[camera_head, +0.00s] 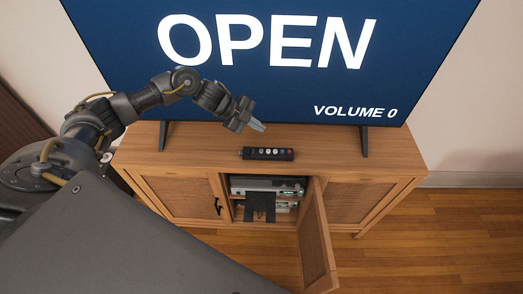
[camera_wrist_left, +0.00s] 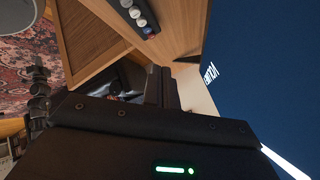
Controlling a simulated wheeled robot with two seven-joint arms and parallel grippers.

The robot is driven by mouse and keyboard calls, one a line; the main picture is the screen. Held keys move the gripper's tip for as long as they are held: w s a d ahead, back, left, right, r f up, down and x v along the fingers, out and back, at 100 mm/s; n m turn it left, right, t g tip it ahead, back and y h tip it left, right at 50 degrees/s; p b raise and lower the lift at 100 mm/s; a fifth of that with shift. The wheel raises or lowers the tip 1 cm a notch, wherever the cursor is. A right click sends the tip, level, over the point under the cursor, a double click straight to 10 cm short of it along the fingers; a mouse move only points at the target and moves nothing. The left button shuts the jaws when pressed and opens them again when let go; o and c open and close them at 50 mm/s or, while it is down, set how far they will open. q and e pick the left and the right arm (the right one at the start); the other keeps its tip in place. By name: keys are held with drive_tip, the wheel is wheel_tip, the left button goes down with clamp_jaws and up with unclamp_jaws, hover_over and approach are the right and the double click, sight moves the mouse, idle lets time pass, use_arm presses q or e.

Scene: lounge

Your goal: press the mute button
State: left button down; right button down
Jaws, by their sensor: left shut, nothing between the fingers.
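A small black remote (camera_head: 267,153) with a row of several round buttons lies on the wooden cabinet top, in front of the TV. One button near its right end is red; the labels are too small to read, so I cannot tell which is mute. My left gripper (camera_head: 257,126) is shut and empty, above the cabinet top just behind the remote, apart from it. In the left wrist view the remote (camera_wrist_left: 140,17) shows at the top, beyond the shut fingers (camera_wrist_left: 162,86). The TV (camera_head: 280,65) reads "OPEN" and "VOLUME 0". My right gripper is not in view.
The wooden cabinet (camera_head: 385,155) has its middle door (camera_head: 316,240) swung open toward me. A silver device (camera_head: 267,185) sits on the shelf inside. The TV's feet stand on the cabinet top at left and right. The top right of the remote is clear.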

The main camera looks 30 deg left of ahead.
use_arm(q)
wheel_tip(320, 180, down, 8)
drive_tip(key=b, duration=0.7)
drive_tip(key=shift+d, duration=0.1)
drive_tip(key=shift+f, duration=0.4)
drive_tip(key=shift+f, duration=0.15)
idle(1.3)
drive_tip(key=shift+f, duration=0.25)
drive_tip(key=shift+f+b, duration=0.4)
drive_tip(key=shift+b, duration=0.1)
idle(0.5)
drive_tip(key=shift+r, duration=0.15)
drive_tip(key=shift+r+p, duration=0.7)
drive_tip(key=shift+p, duration=0.1)
wheel_tip(320, 180, up, 5)
drive_tip(key=p, duration=0.4)
